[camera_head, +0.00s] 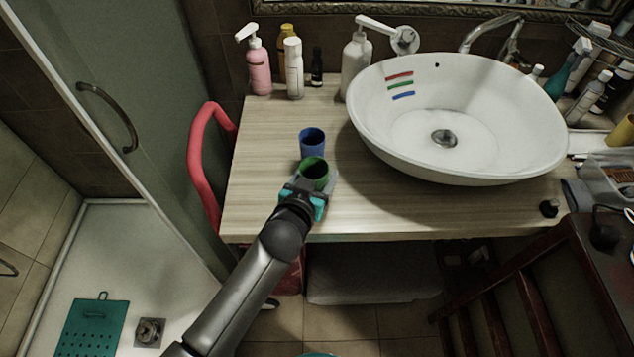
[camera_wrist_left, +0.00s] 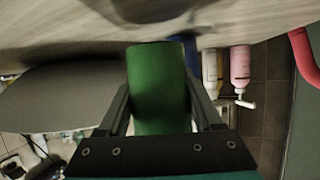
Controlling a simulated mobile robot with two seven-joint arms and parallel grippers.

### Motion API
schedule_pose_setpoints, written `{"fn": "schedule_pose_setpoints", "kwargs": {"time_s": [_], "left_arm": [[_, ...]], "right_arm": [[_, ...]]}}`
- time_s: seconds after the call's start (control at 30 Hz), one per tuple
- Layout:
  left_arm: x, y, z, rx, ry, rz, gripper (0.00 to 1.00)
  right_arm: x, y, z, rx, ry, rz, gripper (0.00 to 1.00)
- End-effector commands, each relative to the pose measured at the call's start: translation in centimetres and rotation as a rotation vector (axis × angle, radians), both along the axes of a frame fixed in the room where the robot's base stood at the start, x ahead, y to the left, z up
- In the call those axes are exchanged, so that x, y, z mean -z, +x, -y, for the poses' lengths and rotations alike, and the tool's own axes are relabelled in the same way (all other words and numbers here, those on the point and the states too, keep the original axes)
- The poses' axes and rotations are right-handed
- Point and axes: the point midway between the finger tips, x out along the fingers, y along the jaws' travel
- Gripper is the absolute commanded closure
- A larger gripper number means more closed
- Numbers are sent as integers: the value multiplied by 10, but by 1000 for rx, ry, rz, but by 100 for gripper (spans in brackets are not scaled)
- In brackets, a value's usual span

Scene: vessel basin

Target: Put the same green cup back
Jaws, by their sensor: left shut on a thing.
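The green cup (camera_head: 314,172) is at the front part of the wooden counter, left of the basin. My left gripper (camera_head: 306,191) is shut on it. In the left wrist view the green cup (camera_wrist_left: 158,88) fills the space between the two fingers (camera_wrist_left: 160,105). A blue cup (camera_head: 312,141) stands upright on the counter just behind the green one. Whether the green cup's base touches the counter cannot be told. My right gripper is not in view.
The white basin (camera_head: 480,165) with red, green and blue marks stands to the right. Bottles, including a pink one (camera_head: 259,66), line the back. A red rail (camera_head: 199,165) curves along the counter's left edge. The counter front (camera_head: 420,210) is clear.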

Motion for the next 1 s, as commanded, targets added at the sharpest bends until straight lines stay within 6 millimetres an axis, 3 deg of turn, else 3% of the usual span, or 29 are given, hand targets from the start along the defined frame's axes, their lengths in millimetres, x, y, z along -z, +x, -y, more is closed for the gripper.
{"fn": "schedule_pose_setpoints", "kwargs": {"time_s": [0.13,0.6,0.63,0.87,1.0], "left_arm": [[20,0,0,-1,-2,-1,86],[26,0,0,-1,-2,0,86],[26,0,0,-1,-2,-1,30],[25,0,0,0,-1,0,4],[25,0,0,0,-1,0,3]], "right_arm": [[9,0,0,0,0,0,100],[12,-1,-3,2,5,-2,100],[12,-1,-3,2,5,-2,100],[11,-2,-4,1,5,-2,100],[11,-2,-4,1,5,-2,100]]}}
